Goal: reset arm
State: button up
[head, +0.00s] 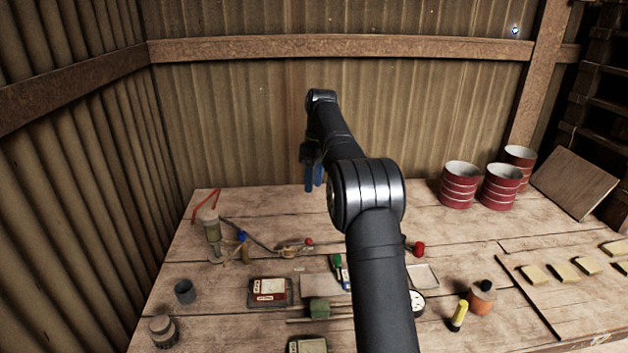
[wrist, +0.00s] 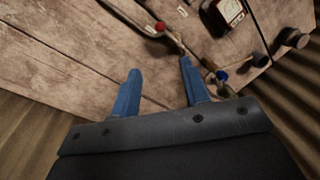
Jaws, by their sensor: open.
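My gripper (head: 314,178) has blue fingers and hangs above the far part of the wooden table (head: 390,200) in the head view. In the wrist view my gripper (wrist: 158,82) has its two blue fingers spread apart, with only bare table boards and part of a tool showing between and beyond them. It is open and holds nothing. My arm reaches forward over the table and hides part of its middle.
Red-and-white cans (head: 460,185) stand at the back right beside a leaning board (head: 575,183). Tan tiles (head: 563,271) lie at the right. A red-and-white box (head: 268,291), a grey cup (head: 184,291) and a yellow cylinder (head: 459,315) are nearer the front. A corrugated wall (head: 230,120) stands behind.

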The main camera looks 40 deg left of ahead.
aim_at(309, 239)
jog(key=shift+f, duration=0.15)
jog(key=s+f, duration=0.1)
jog(key=f, duration=0.4)
jog(key=s+f, duration=0.1)
jog(key=f, duration=0.5)
jog(key=s+f, duration=0.1)
jog(key=f, duration=0.5)
jog(key=shift+s+d, duration=0.1)
jog(key=shift+d, duration=0.25)
jog(key=w+r, duration=0.3)
jog(key=r, duration=1.4)
jog(key=s+f, duration=0.1)
jog(key=f, duration=0.4)
jog(key=s+f, duration=0.1)
jog(key=f, duration=0.5)
jog(key=s+f, duration=0.1)
jog(key=f, duration=0.4)
jog(key=shift+f, duration=0.35)
jog(key=shift+s+d+f+m, duration=0.15)
jog(key=shift+m, duration=0.15)
jog(key=shift+s+d+m+y, duration=0.15)
jog(key=shift+s+d+m, duration=0.15)
jog(key=shift+m, duration=0.4)
jog(key=shift+s+d+m+y, duration=0.15)
jog(key=shift+s+d+m, duration=0.1)
jog(key=shift+m, duration=0.45)
jog(key=shift+o, duration=0.4)
